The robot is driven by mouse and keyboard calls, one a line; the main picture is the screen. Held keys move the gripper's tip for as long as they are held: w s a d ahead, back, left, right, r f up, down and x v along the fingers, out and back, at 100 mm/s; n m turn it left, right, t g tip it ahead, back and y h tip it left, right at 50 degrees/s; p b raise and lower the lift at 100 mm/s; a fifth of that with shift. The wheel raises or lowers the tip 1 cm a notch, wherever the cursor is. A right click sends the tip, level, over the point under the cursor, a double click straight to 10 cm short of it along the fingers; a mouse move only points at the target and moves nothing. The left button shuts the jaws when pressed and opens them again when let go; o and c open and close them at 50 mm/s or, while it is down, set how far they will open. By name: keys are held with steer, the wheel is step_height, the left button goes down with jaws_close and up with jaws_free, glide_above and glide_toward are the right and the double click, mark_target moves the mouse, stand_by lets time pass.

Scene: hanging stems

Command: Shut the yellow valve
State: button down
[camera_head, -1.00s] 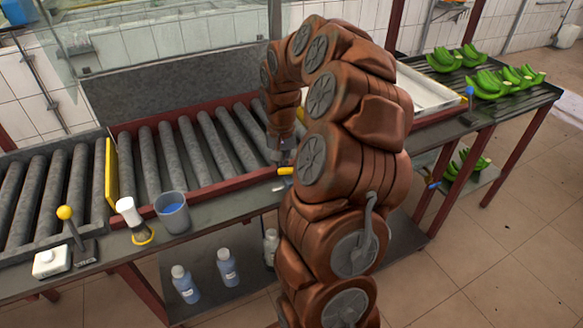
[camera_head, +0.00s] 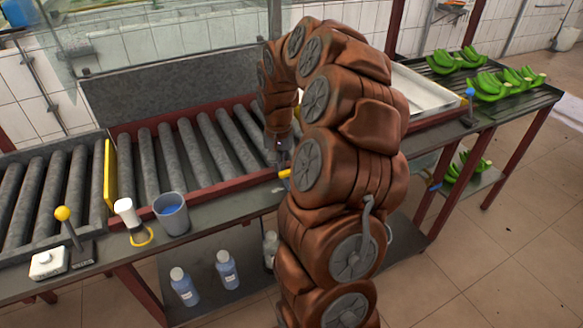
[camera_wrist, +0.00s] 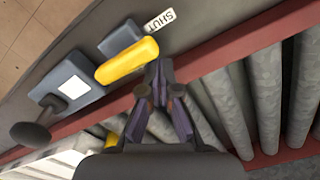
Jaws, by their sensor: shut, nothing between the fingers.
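The yellow valve's handle (camera_wrist: 127,60) is a rounded yellow bar in the wrist view, lying over a blue-grey base (camera_wrist: 120,36). A white label reading SHUT (camera_wrist: 160,20) is just beyond the handle's right end. In the head view only a small yellow piece of the handle (camera_head: 284,174) shows beside my arm. My gripper (camera_wrist: 160,92) is shut and empty, with its fingers close beside the handle's right end. I cannot tell whether they touch it. In the head view my arm hides most of the valve, and the fingertips are not clear.
A roller conveyor (camera_head: 205,190) with a red frame lies behind the gripper. A blue-grey plate with a white patch (camera_wrist: 73,85) and a dark knob (camera_wrist: 30,135) are near the valve.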

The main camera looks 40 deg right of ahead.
step_height(320, 180, up, 9)
steer(key=p, duration=0.1)
steer(key=shift+p, duration=0.35)
stand_by(0.6)
steer(key=shift+w+r, duration=0.1)
stand_by(0.4)
